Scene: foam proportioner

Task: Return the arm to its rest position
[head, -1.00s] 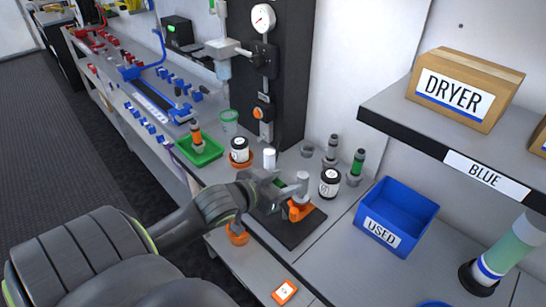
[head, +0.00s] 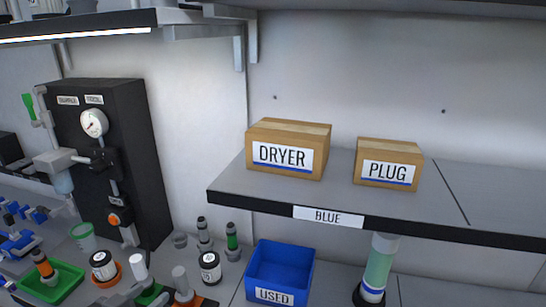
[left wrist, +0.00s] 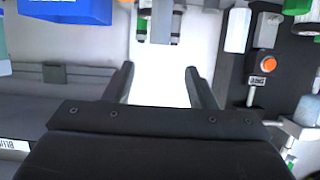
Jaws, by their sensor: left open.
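The pale wall shows beyond the gap. That view is upside down, with the blue bin (left wrist: 75,14) at its top left. Most of my left arm is outside the head view. My right gripper is in neither view.
A shelf (head: 450,229) carries DRYER (head: 285,150) and PLUG (head: 388,163) boxes. A black gauge panel (head: 135,150), green tray (head: 62,290) and black-capped jars (head: 210,268) stand left.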

